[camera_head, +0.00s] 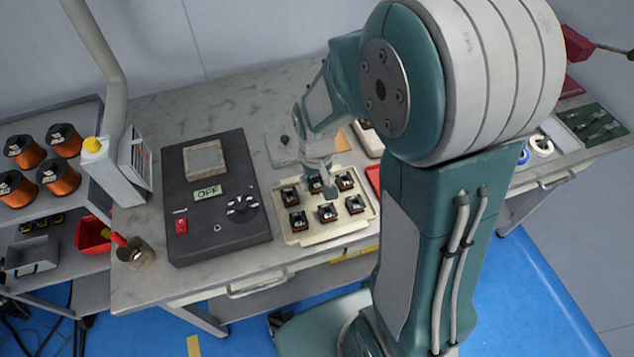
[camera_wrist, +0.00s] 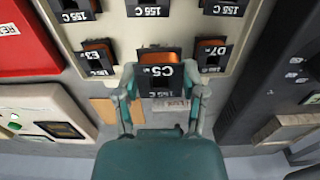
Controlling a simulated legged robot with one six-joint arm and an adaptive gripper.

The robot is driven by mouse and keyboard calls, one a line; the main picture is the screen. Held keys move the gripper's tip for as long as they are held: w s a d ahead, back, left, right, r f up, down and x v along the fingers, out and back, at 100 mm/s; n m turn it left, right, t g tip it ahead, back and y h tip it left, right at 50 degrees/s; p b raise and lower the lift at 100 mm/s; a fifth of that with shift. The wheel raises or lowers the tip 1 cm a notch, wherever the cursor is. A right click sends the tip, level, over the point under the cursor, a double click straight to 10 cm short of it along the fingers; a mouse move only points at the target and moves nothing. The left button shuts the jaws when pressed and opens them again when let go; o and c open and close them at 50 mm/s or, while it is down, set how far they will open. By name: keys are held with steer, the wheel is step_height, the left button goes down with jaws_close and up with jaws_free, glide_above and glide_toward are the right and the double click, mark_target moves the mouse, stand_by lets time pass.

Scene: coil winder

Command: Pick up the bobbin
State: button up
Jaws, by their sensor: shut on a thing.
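The bobbin (camera_wrist: 160,75) is black with an orange-brown winding, and its label reads C5 in the wrist view. My gripper (camera_wrist: 160,95) is shut on it, with one finger on each side. The bobbin is at the edge row of a cream tray (camera_wrist: 170,20), between the bobbins marked E3 (camera_wrist: 100,57) and D7 (camera_wrist: 212,55). In the head view my gripper (camera_head: 318,178) reaches down to the middle of the tray's back row, and the bobbin is mostly hidden there. I cannot tell whether it is clear of the tray.
A dark winder unit (camera_head: 215,200) with an OFF display stands left of the tray. Copper spools (camera_head: 62,140) sit on the left shelf. A red bin (camera_head: 92,235) and a small jar (camera_head: 135,253) are near the bench's left end. Bare bench lies behind the winder.

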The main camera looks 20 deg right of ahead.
steer(key=s+a+r, duration=0.5)
steer(key=s+r, duration=0.3)
steer(key=s, duration=0.3)
steer(key=shift+a, duration=0.4)
steer(key=shift+w, duration=0.15)
